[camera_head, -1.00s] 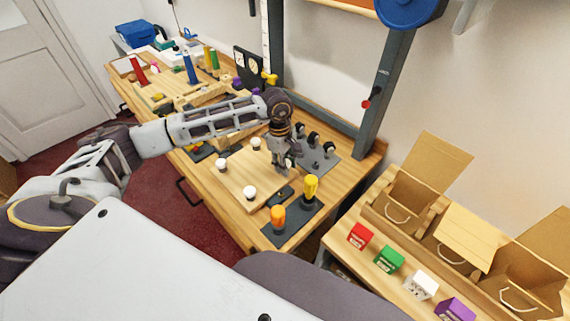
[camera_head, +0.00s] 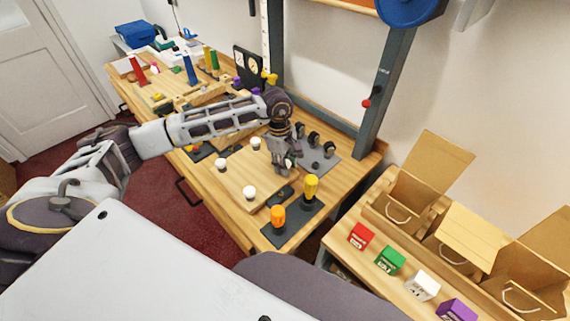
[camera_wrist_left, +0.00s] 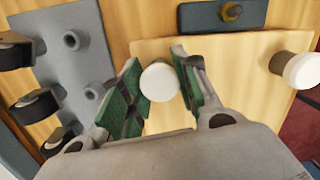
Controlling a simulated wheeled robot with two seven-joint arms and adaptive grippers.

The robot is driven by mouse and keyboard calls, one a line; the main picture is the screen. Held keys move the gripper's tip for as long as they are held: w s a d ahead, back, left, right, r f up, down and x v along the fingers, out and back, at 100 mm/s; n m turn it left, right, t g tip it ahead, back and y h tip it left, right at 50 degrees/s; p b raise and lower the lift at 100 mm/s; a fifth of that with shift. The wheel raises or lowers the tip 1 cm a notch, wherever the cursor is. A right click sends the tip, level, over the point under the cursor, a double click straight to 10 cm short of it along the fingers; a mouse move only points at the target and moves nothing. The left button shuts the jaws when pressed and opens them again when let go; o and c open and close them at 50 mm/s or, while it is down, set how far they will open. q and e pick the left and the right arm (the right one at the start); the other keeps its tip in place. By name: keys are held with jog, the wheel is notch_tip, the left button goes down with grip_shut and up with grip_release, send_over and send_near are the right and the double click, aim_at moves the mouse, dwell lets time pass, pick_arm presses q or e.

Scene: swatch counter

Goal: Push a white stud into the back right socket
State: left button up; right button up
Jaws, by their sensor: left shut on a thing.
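My left gripper (camera_head: 284,169) is low over the back right part of a pale wooden board (camera_head: 234,183). In the left wrist view the fingers with green pads (camera_wrist_left: 158,84) are shut on a white stud (camera_wrist_left: 160,82), whose round top faces the camera. Whether the stud's lower end is inside a socket is hidden. Other white-topped studs stand on the board: a left one (camera_head: 221,165), a back one (camera_head: 255,143) and a front one (camera_head: 249,193). One of these shows at the right of the left wrist view (camera_wrist_left: 303,70). My right gripper is not in view.
Behind the gripper is a grey plate (camera_head: 327,163) with black knobs. Coloured blocks and open cardboard boxes are on the side table at right.

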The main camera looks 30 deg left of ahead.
pick_arm(q)
jog(key=shift+f, duration=0.2)
dwell(0.5)
jog(key=o, duration=0.8)
jog(key=shift+o, duration=0.2)
jog(key=o, duration=0.3)
jog(key=shift+r, duration=0.2)
jog(key=shift+r, duration=0.6)
jog(key=shift+r+p, duration=0.9)
jog(key=shift+r, duration=1.35)
jog(key=shift+f, duration=0.1)
